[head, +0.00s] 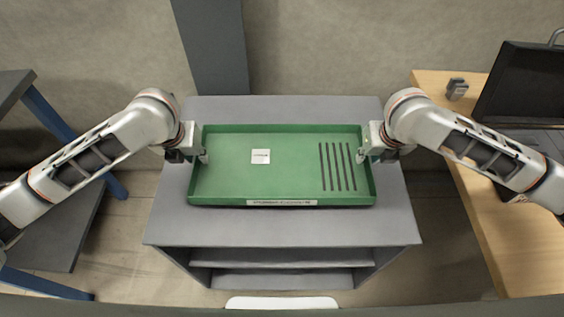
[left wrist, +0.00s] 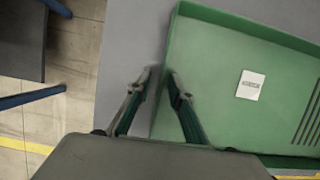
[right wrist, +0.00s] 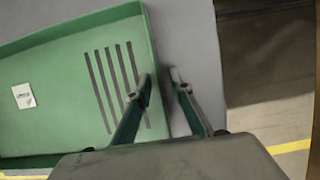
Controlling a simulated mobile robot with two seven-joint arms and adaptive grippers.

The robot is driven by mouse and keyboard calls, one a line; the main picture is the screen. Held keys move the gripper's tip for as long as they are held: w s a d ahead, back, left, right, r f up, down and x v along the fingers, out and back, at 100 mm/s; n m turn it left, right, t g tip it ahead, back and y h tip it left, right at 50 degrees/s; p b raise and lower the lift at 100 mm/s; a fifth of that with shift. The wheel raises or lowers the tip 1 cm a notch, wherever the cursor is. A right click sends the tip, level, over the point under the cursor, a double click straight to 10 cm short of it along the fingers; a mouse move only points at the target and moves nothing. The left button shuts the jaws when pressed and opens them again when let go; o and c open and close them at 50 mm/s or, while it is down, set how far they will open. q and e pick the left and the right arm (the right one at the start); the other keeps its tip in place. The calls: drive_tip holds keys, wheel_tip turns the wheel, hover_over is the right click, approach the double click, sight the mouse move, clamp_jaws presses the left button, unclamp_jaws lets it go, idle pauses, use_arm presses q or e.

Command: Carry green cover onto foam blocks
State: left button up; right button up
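The green cover (head: 285,180) is a shallow rectangular tray shape with raised edges, a white label and several dark slots at its right. It is level, over the grey table. My left gripper (head: 203,157) is at its left edge, with the fingers closed in on either side of the wall; it also shows in the left wrist view (left wrist: 161,76). My right gripper (head: 363,156) is at the right edge in the same way and shows in the right wrist view (right wrist: 161,78). No foam blocks are visible. Whether the cover touches the table is unclear.
The grey table (head: 180,225) has bare surface around the cover and open shelves below. A wooden desk (head: 470,220) with a monitor (head: 525,90) stands at the right. A dark shelf with blue legs (head: 50,115) stands at the left. A white object (head: 282,302) is at the front.

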drive_tip(key=shift+a, duration=0.1)
use_arm(q)
drive_tip(key=v, duration=1.2)
use_arm(e)
drive_tip(key=v, duration=1.2)
